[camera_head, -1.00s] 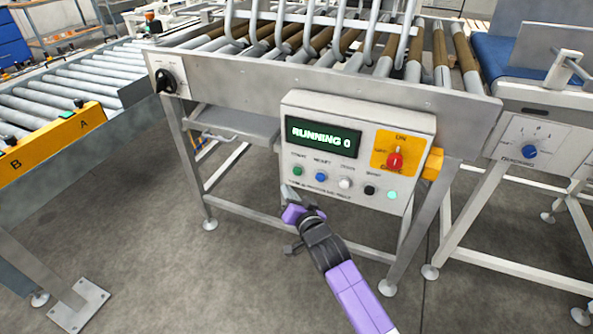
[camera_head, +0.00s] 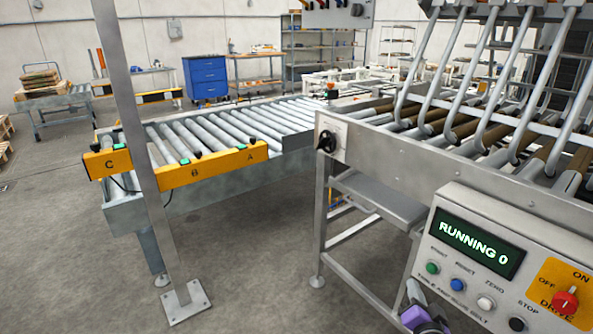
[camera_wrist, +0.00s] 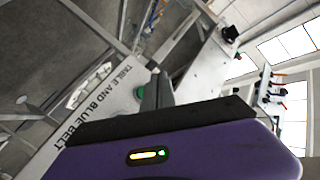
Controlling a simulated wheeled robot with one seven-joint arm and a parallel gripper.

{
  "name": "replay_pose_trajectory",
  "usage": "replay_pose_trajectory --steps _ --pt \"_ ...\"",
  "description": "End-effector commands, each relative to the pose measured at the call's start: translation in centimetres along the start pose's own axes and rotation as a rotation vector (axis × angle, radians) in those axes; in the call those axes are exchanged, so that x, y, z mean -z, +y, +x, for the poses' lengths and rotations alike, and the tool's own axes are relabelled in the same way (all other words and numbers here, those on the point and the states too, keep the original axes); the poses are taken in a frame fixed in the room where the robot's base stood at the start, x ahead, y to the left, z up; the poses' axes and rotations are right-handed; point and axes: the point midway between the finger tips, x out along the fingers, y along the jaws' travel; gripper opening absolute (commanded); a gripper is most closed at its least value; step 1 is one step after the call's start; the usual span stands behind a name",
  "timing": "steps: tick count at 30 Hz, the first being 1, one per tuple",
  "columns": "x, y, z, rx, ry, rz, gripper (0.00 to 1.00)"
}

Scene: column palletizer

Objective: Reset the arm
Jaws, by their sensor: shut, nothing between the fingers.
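My gripper (camera_head: 415,292) is at the bottom of the head view, just left of the control box's lower part, with only its grey fingers and purple body in sight. In the wrist view its shut grey fingers (camera_wrist: 158,92) stand above the purple housing, with nothing between them. The control box (camera_head: 462,283) carries a green display reading RUNNING 0, several push buttons and a red selector knob (camera_head: 564,301). The panel lettering TABLE AND BLUE BELT also shows in the wrist view. The rest of my arm is hidden below the head view.
A roller conveyor (camera_head: 225,128) with a yellow A-B-C strip (camera_head: 195,171) lies to the left. A steel post (camera_head: 140,130) stands before it. The machine frame (camera_head: 390,155) with bent tubes is at right. Open floor lies between them.

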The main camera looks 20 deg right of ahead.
Motion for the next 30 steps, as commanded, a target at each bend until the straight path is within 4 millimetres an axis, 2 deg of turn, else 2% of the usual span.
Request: replay_pose_trajectory --steps 5,8,10,17,20,30 --pt "0.2 -0.3 0.0 0.011 0.009 -0.058 0.00" --pt "1.9 -2.1 -0.2 0.056 0.051 -0.133 0.00" --pt "2.8 -3.6 -1.6 0.099 0.084 -0.207 0.00" --pt "2.6 -6.0 -8.6 0.192 0.111 -0.398 0.00" --pt "2.2 -6.7 -12.3 0.228 0.109 -0.470 0.00" --pt "2.0 -9.1 -27.4 0.340 0.054 -0.662 0.00"
